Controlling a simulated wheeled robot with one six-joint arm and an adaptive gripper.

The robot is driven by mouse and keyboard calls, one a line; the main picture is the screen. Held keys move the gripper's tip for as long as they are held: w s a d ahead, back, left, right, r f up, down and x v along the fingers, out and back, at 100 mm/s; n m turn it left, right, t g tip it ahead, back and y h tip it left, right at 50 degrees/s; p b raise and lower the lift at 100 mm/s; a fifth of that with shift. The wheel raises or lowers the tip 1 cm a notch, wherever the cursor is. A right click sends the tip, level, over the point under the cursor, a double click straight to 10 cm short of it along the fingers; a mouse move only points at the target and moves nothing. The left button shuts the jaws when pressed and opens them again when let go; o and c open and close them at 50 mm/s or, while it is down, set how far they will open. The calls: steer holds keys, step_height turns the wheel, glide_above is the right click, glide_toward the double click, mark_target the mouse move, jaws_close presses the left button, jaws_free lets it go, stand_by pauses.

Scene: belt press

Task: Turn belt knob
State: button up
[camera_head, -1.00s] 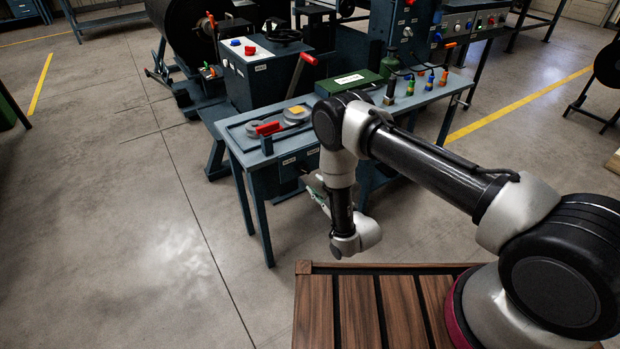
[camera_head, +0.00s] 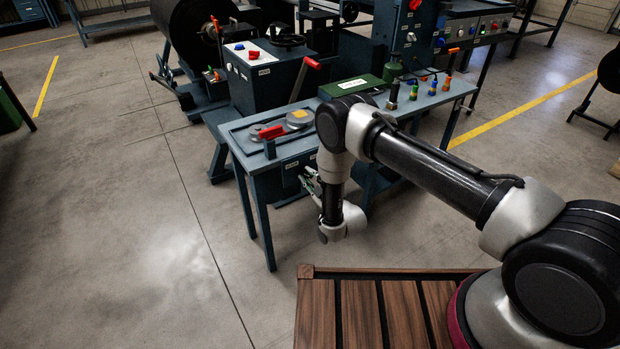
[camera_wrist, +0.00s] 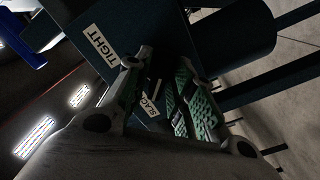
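The belt tension box (camera_head: 268,186) hangs under the front of the blue workbench. In the wrist view its dark face carries a TIGHT label (camera_wrist: 100,44) and a SLACK label (camera_wrist: 151,104). The knob itself cannot be made out; it is dark between the labels and partly covered by my fingers. My gripper (camera_head: 309,181) is at the front of this box, below the bench top. In the wrist view my gripper (camera_wrist: 163,72) has its two green-padded fingers apart, with the SLACK label showing in the gap. I cannot tell whether they touch the knob.
Bench legs stand beside my wrist. A wooden slatted deck (camera_head: 318,315) lies in front. The floor at left is clear.

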jaws_close()
steer(key=m, duration=0.3)
steer(key=shift+m, duration=0.4)
steer(key=m, duration=0.4)
steer(key=shift+w+d+m, duration=0.1)
steer(key=shift+m, duration=0.2)
steer(key=m, duration=0.4)
steer(key=shift+m, duration=0.3)
steer(key=m, duration=0.4)
steer(key=shift+w+d+m, duration=0.1)
steer(key=shift+d+m, duration=0.05)
steer(key=shift+m, duration=0.25)
